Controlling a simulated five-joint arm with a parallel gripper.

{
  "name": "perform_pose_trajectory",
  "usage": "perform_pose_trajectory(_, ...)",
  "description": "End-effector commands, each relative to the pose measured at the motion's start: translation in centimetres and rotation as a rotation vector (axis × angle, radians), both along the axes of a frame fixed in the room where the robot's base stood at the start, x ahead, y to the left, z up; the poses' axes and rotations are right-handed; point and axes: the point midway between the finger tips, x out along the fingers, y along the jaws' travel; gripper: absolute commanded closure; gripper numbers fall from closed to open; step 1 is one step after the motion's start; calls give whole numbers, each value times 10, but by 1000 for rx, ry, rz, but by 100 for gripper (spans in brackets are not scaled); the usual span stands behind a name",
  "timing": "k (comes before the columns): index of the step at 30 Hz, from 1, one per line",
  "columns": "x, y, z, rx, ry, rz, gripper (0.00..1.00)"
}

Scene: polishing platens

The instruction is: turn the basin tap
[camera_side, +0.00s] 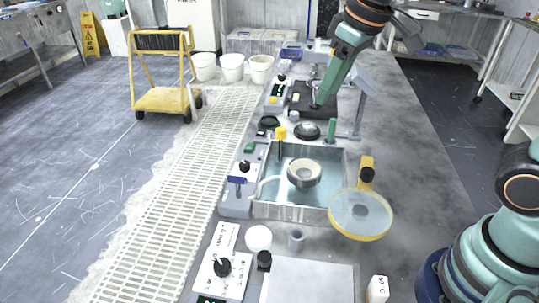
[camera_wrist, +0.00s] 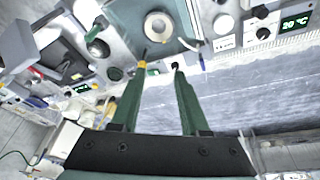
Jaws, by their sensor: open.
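The basin (camera_side: 290,212) is a grey steel sink with a pale round ring-shaped piece inside. A pale curved spout (camera_side: 268,184) reaches over its left edge and looks like the tap. Beside it stands a block with a blue bar (camera_side: 237,180) and a black knob (camera_side: 245,166). In the wrist view the basin (camera_wrist: 182,14) is at top centre, with the spout (camera_wrist: 191,43) and blue piece (camera_wrist: 202,62) right of the fingertips. My gripper (camera_side: 316,105) is behind the basin, apart from the tap; its fingers (camera_wrist: 160,68) are spread with nothing held.
A yellow-topped post (camera_side: 281,133) stands at the basin's back left corner. A yellow-rimmed round lens (camera_side: 360,212) overhangs the front right. A green cylinder (camera_side: 331,129) and a grey stand (camera_side: 359,112) are near my gripper.

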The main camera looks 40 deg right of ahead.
Motion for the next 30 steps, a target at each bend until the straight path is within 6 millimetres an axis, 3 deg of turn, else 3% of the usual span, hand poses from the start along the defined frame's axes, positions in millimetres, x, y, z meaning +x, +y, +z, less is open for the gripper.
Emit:
perform_pose_trajectory(9, 60, 79, -20, -65, 158, 262, 55)
perform_pose_trajectory(18, 86, 145, -60, -117, 269, 456, 55)
perform_pose_trajectory(23, 89, 158, -70, -128, 290, 496, 55)
perform_pose_trajectory(30, 89, 159, -91, -130, 295, 500, 55)
